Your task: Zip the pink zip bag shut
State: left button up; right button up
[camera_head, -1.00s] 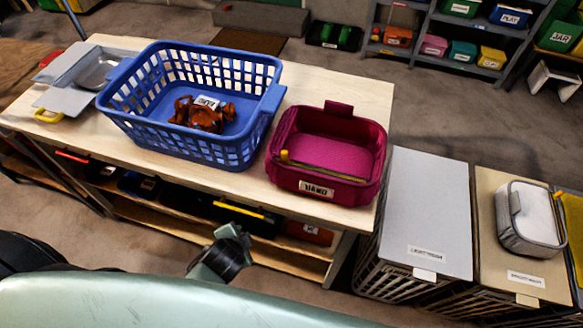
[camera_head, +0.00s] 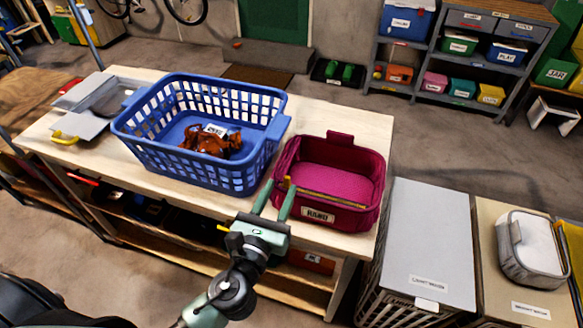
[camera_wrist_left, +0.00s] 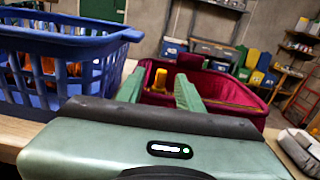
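The pink zip bag (camera_head: 335,180) stands open on the right end of the wooden table, its empty-looking inside showing. A yellow zip line runs along its front rim, with a yellow pull (camera_wrist_left: 161,78) at the left end. My left gripper (camera_head: 276,196) is at the bag's front left corner. Its two green fingers are spread apart, with the yellow pull just beyond and between them in the left wrist view (camera_wrist_left: 158,92). I cannot tell whether they touch it. My right gripper is not in view.
A blue basket (camera_head: 187,172) with a brown item stands just left of the bag. A grey open container (camera_head: 88,118) is at the table's left end. Lidded hampers (camera_head: 431,240) stand right of the table, one bearing a grey case (camera_head: 530,250).

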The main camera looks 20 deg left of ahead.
aim_at(288, 176)
pick_arm(q)
jog(key=shift+w+d+r+m, duration=0.15)
jog(key=shift+w+d+m, duration=0.05)
jog(key=shift+w+m, duration=0.1)
jog(key=w+p, duration=0.2)
jog(key=w, duration=0.5)
jog(key=shift+w+d, duration=0.1)
grip_shut()
dwell(1.1)
